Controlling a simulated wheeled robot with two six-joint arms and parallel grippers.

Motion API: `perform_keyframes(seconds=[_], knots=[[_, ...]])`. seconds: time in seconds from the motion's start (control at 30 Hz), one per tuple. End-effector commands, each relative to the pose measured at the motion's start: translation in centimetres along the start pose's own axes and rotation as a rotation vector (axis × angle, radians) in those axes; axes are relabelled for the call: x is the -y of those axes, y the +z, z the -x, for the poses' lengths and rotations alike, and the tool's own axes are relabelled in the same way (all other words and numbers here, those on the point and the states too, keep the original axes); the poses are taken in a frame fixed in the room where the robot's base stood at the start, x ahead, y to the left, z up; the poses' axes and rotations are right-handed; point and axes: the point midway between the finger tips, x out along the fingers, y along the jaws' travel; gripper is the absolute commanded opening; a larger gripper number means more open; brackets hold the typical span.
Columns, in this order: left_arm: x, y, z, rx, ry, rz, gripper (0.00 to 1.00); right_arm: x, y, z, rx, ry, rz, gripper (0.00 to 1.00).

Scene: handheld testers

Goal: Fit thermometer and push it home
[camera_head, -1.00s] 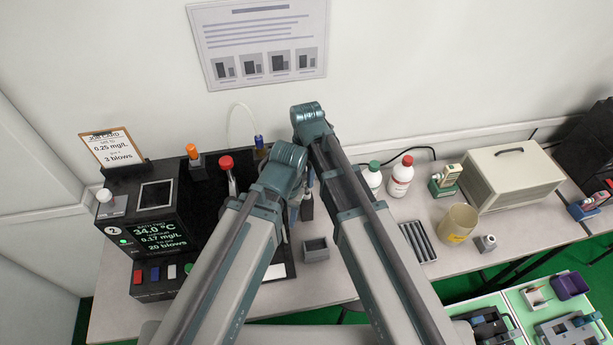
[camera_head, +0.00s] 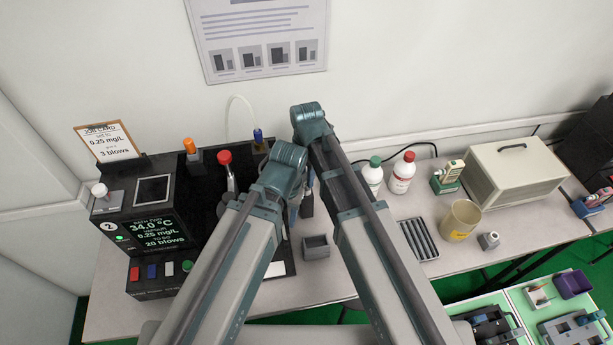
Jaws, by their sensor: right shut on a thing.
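The bath unit (camera_head: 141,209) stands at the left of the bench, its screen reading 34.0 °C, 0.25 mg/L and 20 blows. On its black top stand an orange-capped part (camera_head: 189,148), a red-knobbed part (camera_head: 224,158) and a blue-topped fitting (camera_head: 258,135) with a clear tube. I cannot make out the thermometer. My right gripper (camera_head: 307,205) shows only as a small dark part between my arms, right of the unit. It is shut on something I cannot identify. My left gripper is mostly hidden behind my left arm, its jaws unreadable.
A small grey open box (camera_head: 317,247) sits right of the unit. Further right are a green-capped bottle (camera_head: 373,174), a red-capped bottle (camera_head: 402,173), a ribbed grey tray (camera_head: 418,240), a yellowish beaker (camera_head: 460,220) and a beige case (camera_head: 516,172).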

Motion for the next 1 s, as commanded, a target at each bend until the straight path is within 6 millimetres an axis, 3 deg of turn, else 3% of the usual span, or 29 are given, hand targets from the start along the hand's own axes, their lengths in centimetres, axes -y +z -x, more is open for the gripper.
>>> perform_keyframes(seconds=[0.23,0.27,0.43,0.77,1.0], knots=[[0.0,0.0,-0.1,0.000,0.000,0.000,0.50,0.0,0.0,-0.1,0.000,0.000,0.000,0.00],[0.0,0.0,-0.1,0.000,0.000,0.000,0.50,0.0,0.0,-0.1,0.000,0.000,0.000,0.30],[0.0,0.0,-0.1,0.000,0.000,0.000,0.50,0.0,0.0,-0.1,0.000,0.000,0.000,0.61],[0.0,0.0,0.0,0.000,0.000,0.000,0.50,0.0,0.0,0.0,0.000,0.000,0.000,0.61],[0.1,0.1,1.2,0.000,0.000,0.000,0.50,0.0,0.0,1.2,0.000,0.000,0.000,0.61]])
